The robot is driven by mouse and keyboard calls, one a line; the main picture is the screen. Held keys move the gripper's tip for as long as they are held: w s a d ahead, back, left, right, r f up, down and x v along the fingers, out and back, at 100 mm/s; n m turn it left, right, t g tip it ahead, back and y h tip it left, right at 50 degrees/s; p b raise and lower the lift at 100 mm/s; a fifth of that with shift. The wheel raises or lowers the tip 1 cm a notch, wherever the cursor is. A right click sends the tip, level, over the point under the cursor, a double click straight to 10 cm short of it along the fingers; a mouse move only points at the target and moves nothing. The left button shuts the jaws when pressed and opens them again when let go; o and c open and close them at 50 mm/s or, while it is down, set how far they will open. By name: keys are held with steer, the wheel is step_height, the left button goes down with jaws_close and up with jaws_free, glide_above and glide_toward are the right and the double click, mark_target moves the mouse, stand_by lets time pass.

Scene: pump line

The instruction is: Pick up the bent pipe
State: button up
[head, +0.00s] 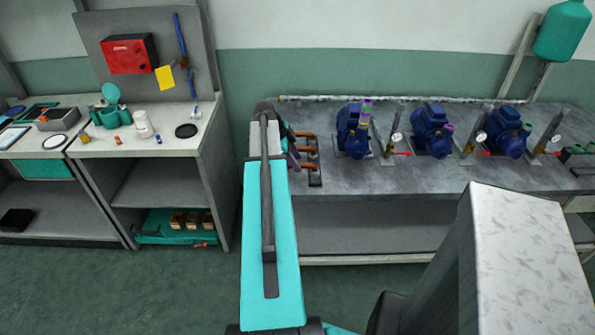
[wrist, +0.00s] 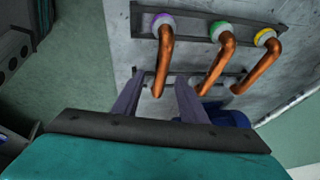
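Three bent copper pipes sit side by side in a dark rack (wrist: 143,22) in the wrist view. One has a purple collar (wrist: 165,48), one a green collar (wrist: 217,62) and one a yellow collar (wrist: 260,66). The frames do not show which one the task names. My gripper (wrist: 160,76) is open, its two fingers apart on either side of the lower end of the purple-collared pipe. I cannot tell whether they touch it. In the head view the pipes (head: 309,150) are at the bench's left end, and my gripper (head: 291,150), partly hidden by my arm, is just left of them.
The grey bench (head: 360,180) also carries several blue pumps (head: 432,130) with gauges to the right of the pipes. A white-topped workbench (head: 165,137) with small items stands to the left, with a gap of green floor between.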

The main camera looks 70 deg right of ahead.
mark_target(300, 164)
steer(key=shift+p+x, duration=0.6)
steer(key=shift+x, duration=1.45)
steer(key=shift+f+b, duration=0.3)
steer(key=shift+b, duration=0.1)
jaws_close()
